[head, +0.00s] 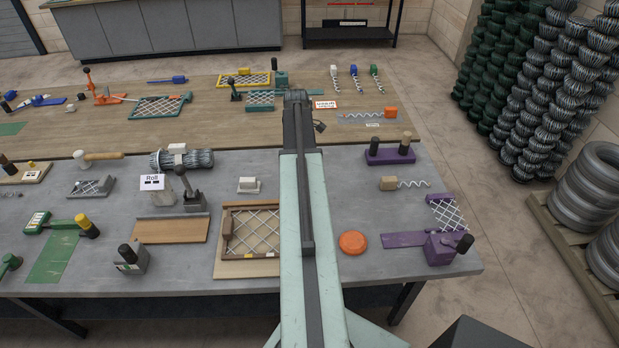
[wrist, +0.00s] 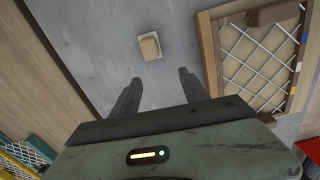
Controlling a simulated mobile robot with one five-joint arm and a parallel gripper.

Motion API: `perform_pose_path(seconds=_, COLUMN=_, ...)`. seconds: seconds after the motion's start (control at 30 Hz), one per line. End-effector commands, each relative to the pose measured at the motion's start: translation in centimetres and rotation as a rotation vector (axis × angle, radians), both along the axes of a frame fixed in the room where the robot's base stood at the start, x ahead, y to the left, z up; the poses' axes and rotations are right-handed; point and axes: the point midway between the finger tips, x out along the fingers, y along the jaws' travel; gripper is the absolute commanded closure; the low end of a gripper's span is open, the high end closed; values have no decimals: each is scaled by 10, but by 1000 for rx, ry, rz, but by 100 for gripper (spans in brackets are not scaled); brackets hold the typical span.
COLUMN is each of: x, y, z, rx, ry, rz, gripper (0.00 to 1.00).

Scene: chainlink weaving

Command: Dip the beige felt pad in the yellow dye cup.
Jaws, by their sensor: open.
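A small beige block with a pale base (head: 248,184), which looks like the felt pad, sits on the grey table left of my arm. It also shows in the wrist view (wrist: 149,47), just beyond my fingertips. My gripper (wrist: 158,77) is open and empty, with bare grey table between and ahead of its fingers. The gripper is hidden in the head view. I cannot make out a yellow dye cup for certain; a yellow-topped piece (head: 82,221) stands by a green mat at the far left.
A wooden frame with wire mesh (head: 250,268) lies close to the block; it is at right in the wrist view (wrist: 207,50). An orange disc (head: 352,243) lies right of my arm.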

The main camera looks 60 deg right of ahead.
Motion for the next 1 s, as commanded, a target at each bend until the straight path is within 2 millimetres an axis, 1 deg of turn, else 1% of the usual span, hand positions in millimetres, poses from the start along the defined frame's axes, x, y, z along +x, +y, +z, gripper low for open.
perform_pose_path(seconds=0.03, x=-10, y=-13, z=0, rx=1, ry=-1, rz=9, gripper=47)
perform_pose_path(seconds=0.1, x=-18, y=-20, z=0, rx=0, ry=0, rz=22, gripper=47)
perform_pose_path(seconds=0.2, x=-20, y=-21, z=-1, rx=0, ry=0, rz=29, gripper=47)
perform_pose_path(seconds=0.27, x=-19, y=-21, z=-5, rx=0, ry=0, rz=28, gripper=47)
perform_pose_path(seconds=0.43, x=-20, y=-21, z=-28, rx=0, ry=0, rz=27, gripper=47)
perform_pose_path(seconds=0.63, x=-20, y=-22, z=-30, rx=0, ry=0, rz=27, gripper=47)
perform_pose_path(seconds=0.77, x=-22, y=-26, z=-48, rx=0, ry=0, rz=26, gripper=47)
perform_pose_path(seconds=0.9, x=-26, y=-30, z=-74, rx=0, ry=0, rz=25, gripper=47)
perform_pose_path(seconds=1.0, x=-26, y=-30, z=-82, rx=0, ry=0, rz=26, gripper=47)
